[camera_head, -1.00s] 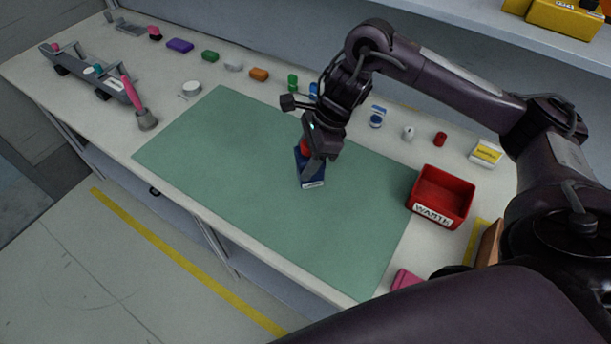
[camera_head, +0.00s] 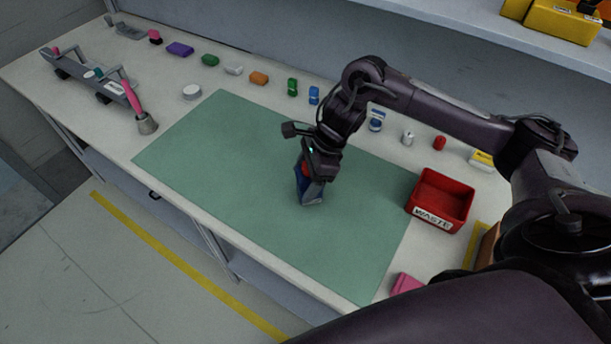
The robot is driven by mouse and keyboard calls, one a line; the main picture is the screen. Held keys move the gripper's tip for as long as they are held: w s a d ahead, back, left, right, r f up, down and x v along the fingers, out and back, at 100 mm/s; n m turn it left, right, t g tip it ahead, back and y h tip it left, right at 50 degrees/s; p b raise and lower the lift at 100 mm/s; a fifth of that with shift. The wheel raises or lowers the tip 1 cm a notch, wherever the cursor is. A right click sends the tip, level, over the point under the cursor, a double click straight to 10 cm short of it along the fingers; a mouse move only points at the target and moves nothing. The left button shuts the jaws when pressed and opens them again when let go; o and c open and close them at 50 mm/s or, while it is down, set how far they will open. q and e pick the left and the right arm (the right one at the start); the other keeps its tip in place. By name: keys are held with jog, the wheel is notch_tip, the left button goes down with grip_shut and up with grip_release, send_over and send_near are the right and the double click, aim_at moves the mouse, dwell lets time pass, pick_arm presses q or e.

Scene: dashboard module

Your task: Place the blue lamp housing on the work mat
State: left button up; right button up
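The blue lamp housing (camera_head: 301,186) is at my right gripper, over the middle of the green work mat (camera_head: 230,170). My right gripper (camera_head: 312,184) points down with its fingers around the housing and appears shut on it. The fingers and wrist cover much of the housing, and a small red part shows at its upper left. I cannot tell whether the housing's bottom touches the mat. My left gripper is not in view.
A red waste bin (camera_head: 440,200) stands at the mat's right edge. A grey rack (camera_head: 95,75) and a pink-handled brush (camera_head: 138,108) are at the left. Several small coloured parts line the back of the table. The mat around the gripper is clear.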

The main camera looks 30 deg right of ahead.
jog(key=v, duration=0.3)
jog(key=shift+w+d+b, duration=0.1)
jog(key=shift+b, duration=0.25)
jog(key=p+v, duration=0.2)
jog(key=v, duration=0.7)
